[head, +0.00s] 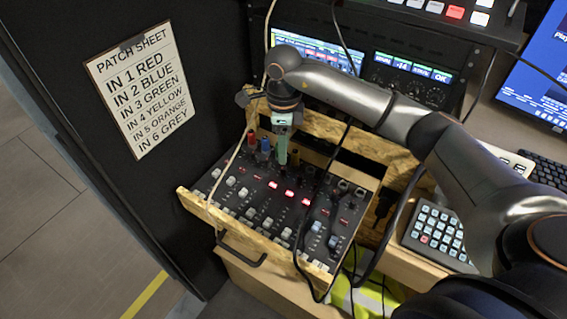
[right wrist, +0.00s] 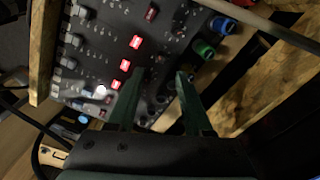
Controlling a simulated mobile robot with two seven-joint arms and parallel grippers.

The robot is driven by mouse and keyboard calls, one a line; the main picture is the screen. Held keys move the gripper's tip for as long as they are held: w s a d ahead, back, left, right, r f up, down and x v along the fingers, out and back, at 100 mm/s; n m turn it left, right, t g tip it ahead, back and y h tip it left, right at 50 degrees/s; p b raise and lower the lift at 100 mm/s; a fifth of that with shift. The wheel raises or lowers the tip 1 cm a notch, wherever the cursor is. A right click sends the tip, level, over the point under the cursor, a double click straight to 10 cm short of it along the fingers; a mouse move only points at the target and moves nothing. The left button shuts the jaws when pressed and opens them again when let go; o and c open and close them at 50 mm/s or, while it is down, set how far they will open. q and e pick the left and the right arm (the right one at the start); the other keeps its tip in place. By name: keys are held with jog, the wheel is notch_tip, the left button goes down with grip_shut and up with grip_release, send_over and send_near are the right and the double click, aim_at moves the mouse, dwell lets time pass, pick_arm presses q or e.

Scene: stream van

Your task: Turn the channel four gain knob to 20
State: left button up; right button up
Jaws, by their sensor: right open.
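The mixer (head: 262,198) lies in a pulled-out wooden drawer. Coloured plugs stand along its far edge, among them a red plug (head: 251,137) and a blue plug (head: 265,144). Three red-lit buttons (head: 289,193) cross its middle. My right gripper (head: 282,160) points down over the far middle part of the mixer. In the right wrist view its two green fingers (right wrist: 160,88) are apart, with dark panel between them. The channel four gain knob cannot be clearly made out; dark small knobs near the fingers are too dim to tell apart. My left gripper is not in view.
The drawer's wooden front (head: 262,238) has a black handle (head: 240,249). Black cables hang across the mixer's right side. A patch sheet (head: 138,87) on the left panel lists in 4 as yellow. A keypad (head: 440,233) is at the right.

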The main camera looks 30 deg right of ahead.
aim_at(283, 168)
notch_tip(283, 168, down, 7)
jog(key=shift+f, duration=0.15)
grip_shut()
dwell(0.5)
